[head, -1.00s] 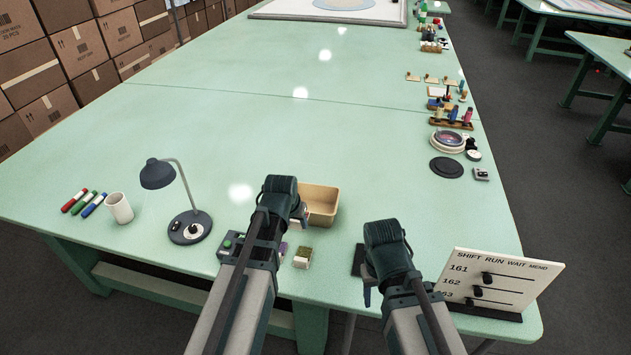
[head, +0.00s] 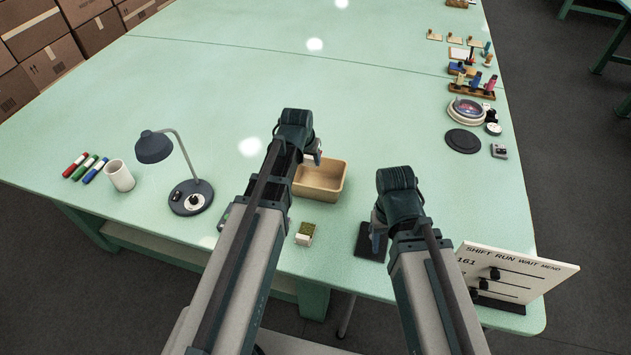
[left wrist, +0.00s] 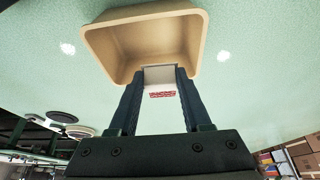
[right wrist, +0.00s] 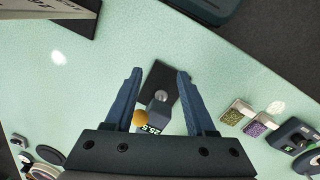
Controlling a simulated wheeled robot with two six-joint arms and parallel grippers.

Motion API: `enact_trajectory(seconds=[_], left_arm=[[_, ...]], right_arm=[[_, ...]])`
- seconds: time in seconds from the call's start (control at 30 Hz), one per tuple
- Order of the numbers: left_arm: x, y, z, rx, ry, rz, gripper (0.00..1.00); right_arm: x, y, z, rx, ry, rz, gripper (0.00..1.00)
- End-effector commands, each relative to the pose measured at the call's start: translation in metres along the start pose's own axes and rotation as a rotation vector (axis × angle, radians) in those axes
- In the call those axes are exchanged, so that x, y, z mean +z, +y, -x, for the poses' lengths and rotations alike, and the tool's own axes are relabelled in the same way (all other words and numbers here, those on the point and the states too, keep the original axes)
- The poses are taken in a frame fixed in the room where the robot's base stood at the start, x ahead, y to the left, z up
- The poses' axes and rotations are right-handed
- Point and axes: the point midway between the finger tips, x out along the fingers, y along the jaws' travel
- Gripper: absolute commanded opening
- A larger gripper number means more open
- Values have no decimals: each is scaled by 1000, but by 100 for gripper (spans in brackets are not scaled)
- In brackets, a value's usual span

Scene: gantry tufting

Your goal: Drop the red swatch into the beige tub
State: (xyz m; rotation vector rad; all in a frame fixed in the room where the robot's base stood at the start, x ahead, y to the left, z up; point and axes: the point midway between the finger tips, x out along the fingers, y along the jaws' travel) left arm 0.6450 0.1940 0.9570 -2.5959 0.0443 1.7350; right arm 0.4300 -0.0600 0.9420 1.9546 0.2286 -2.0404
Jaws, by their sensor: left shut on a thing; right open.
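The red swatch, a white block with a red patterned face (left wrist: 162,95), is held between the fingers of my left gripper (left wrist: 160,82) in the left wrist view. The beige tub (left wrist: 200,55) is just beyond the fingertips there. In the head view the tub (head: 345,180) stands on the green table, and my left gripper (head: 316,156) is at its back left side, partly over it; the arm hides part of it. I cannot tell the exact height of the swatch over the tub. My right gripper (right wrist: 155,80) is open and empty, above a dark plate with a small display device (right wrist: 157,115).
A green swatch (head: 305,232) lies in front of the tub; a purple one (right wrist: 260,125) shows in the right wrist view. A desk lamp (head: 190,197) and white cup (head: 120,176) stand left. A sign board (head: 520,275) stands right. The table behind the tub is clear.

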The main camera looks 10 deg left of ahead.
Motion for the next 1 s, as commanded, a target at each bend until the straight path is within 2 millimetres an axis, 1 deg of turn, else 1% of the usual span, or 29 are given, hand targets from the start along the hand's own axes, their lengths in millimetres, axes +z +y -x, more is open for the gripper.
enact_trajectory(seconds=[0.03,0.3,0.43,0.67,0.7,0.87,0.9,1.0], left_arm=[[4,0,-10,0,0,0,0],[16,0,-37,0,0,0,0],[17,0,-41,0,0,0,0],[17,0,-40,0,0,0,0],[17,0,-40,0,0,0,52],[17,0,-40,0,0,0,81],[17,0,-40,0,0,0,83],[17,0,-40,0,0,0,83]], right_arm=[[-1,-1,-11,0,0,0,55],[-2,-4,-40,0,0,0,55],[-3,-4,-44,0,0,0,55],[-3,-4,-43,0,0,0,55],[-3,-4,-43,0,0,0,55],[-3,-4,-43,0,0,0,55],[-3,-4,-43,0,0,0,55],[-3,-4,-43,0,0,0,55]])
